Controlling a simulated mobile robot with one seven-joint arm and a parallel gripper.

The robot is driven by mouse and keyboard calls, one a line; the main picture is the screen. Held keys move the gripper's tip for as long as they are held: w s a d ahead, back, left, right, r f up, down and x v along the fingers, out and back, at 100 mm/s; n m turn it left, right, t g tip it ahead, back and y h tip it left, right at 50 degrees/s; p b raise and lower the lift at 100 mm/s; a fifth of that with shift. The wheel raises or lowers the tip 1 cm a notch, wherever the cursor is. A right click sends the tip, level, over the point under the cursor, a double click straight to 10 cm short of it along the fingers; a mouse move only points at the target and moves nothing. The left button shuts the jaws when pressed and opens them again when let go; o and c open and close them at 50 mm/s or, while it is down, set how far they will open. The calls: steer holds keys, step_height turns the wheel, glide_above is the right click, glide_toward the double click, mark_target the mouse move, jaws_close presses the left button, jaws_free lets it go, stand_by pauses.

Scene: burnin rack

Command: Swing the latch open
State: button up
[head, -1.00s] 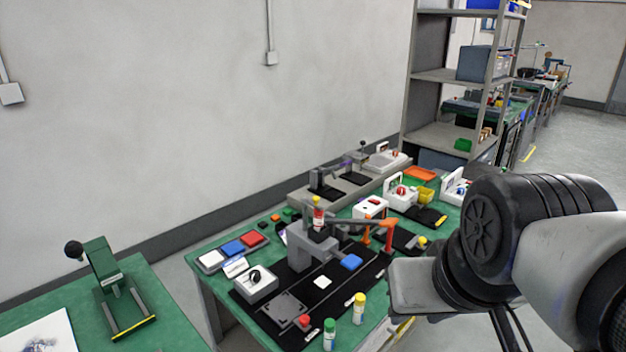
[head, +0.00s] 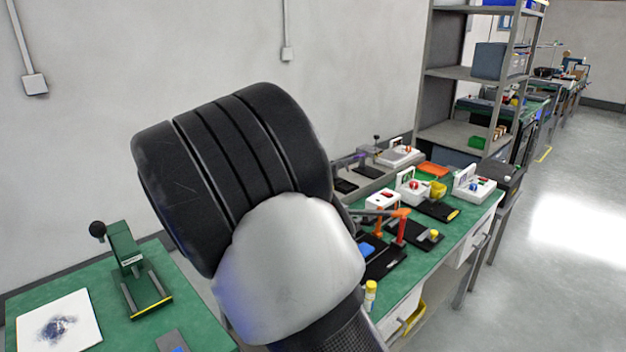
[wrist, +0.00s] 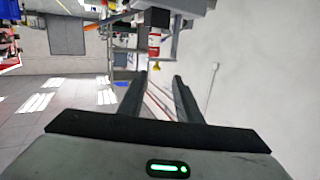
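I cannot tell for certain which part is the latch. An orange bar on upright orange posts (head: 400,230) stands on the green workbench, just right of my arm in the head view. My arm hides the fixture to its left. In the wrist view my gripper (wrist: 158,84) has its two dark fingers apart with nothing between them. Beyond the fingertips, at the top, is a red and white cylinder with a yellow end (wrist: 154,45), beside a grey fixture. My gripper appears apart from both. My gripper does not show in the head view.
A green press (head: 128,255) is on the left table. Open floor lies right.

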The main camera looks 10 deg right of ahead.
steer(key=w+d, duration=0.4)
steer(key=w, duration=0.3)
steer(key=w+d+h, duration=0.1)
steer(key=w+d, duration=0.3)
steer(key=w, duration=0.3)
steer(key=shift+d+r+t, duration=0.2)
steer(key=shift+d+t, duration=0.1)
steer(key=shift+w, duration=0.1)
jaws_close()
